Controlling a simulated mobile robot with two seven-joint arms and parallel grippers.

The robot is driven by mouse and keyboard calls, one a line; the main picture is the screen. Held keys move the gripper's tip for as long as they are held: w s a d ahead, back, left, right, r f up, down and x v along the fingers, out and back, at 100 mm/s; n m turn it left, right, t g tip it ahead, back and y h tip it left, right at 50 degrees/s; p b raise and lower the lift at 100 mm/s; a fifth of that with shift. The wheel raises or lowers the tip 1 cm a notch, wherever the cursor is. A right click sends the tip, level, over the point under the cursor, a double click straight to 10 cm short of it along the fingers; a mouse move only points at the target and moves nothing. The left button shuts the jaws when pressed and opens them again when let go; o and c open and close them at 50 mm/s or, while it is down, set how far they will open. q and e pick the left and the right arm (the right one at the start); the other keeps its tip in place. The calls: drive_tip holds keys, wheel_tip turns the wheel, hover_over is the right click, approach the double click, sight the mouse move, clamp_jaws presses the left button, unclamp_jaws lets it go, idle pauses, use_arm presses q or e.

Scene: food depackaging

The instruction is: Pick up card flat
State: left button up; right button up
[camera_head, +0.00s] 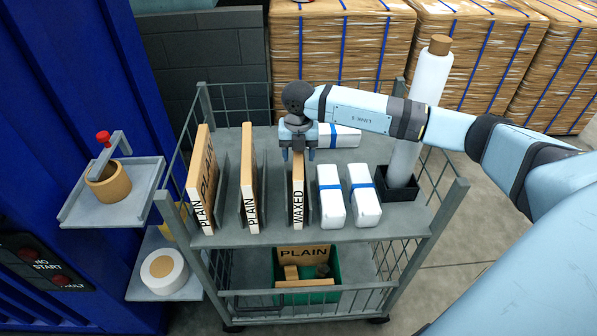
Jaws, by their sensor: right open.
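Several card flats stand on edge in slots on the grey cart's top shelf (270,229). The left flat (201,180) and the middle flat (249,180) are labelled PLAIN. A third flat (298,205) is labelled WAXED and stands to their right. My right gripper (297,153) is over the upper end of the WAXED flat, pointing down, with its fingers apart on either side of it. Whether the fingers touch it cannot be told. My left gripper is not in view.
White packs with blue bands (364,195) lie right of the WAXED flat. A tall white bottle (430,75) stands in a black holder. A green bin (333,271) with a PLAIN piece sits below. A blue machine (75,130) with small shelves stands left. Wrapped pallets (330,50) stand behind.

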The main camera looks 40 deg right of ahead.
clamp_jaws()
idle(0.3)
